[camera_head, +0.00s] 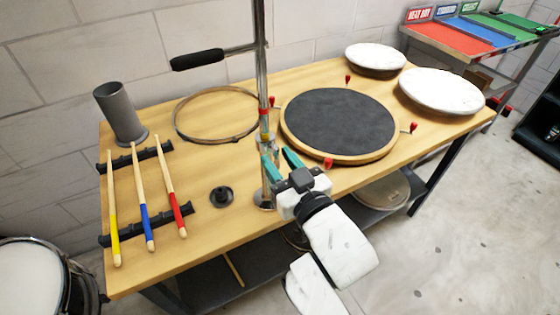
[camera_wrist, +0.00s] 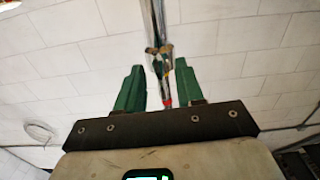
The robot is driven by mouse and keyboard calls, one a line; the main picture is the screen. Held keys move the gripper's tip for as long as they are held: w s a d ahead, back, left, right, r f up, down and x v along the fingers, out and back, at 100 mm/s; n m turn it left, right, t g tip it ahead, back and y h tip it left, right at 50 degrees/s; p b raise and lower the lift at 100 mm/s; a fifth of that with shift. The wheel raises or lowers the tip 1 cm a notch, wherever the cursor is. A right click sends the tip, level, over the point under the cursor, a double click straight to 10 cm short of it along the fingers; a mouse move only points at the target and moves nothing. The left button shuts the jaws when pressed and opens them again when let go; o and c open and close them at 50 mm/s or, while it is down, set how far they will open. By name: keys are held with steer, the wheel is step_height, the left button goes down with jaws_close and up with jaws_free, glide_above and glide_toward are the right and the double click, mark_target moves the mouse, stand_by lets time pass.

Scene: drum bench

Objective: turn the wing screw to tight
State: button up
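A chrome stand pole (camera_head: 263,70) rises at the front middle of the bench, with a black-handled side arm near its top. It carries yellow and red bands and a collar. In the wrist view, a brass-coloured wing-shaped piece (camera_wrist: 159,52), which looks like the wing screw, sits on the pole. In the head view, the screw is small and hard to make out near the collar. My gripper (camera_head: 278,160) is open beside the lower pole, its green fingers apart. In the wrist view, the pole shows between and beyond the fingertips (camera_wrist: 159,72); I see no contact with the screw.
A dark round drum pad (camera_head: 338,122) with red-tipped screws lies right of the pole. A hoop (camera_head: 217,138), a grey cup (camera_head: 120,115), racked drumsticks (camera_head: 144,200) and a black disc (camera_head: 221,196) are on the left. White drumheads (camera_head: 441,90) lie at the right.

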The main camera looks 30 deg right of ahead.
steer(key=s+b, duration=0.1)
steer(key=s, duration=0.9)
steer(key=shift+s+b, duration=0.3)
steer(key=shift+s, duration=0.1)
steer(key=s+d+f+m+g+h, duration=0.1)
steer(key=s+d+f+g, duration=0.2)
steer(key=f, duration=0.5)
steer(key=s+d+f+g, duration=0.1)
steer(key=d+f+g, duration=0.2)
steer(key=f+g, duration=0.3)
steer(key=s+d+f+g, duration=0.2)
steer(key=s+f+g, duration=0.6)
steer(key=s+f, duration=0.3)
steer(key=shift+s+f+y+p, duration=0.25)
steer(key=shift+s+y+p, duration=0.15)
steer(key=shift+s, duration=0.6)
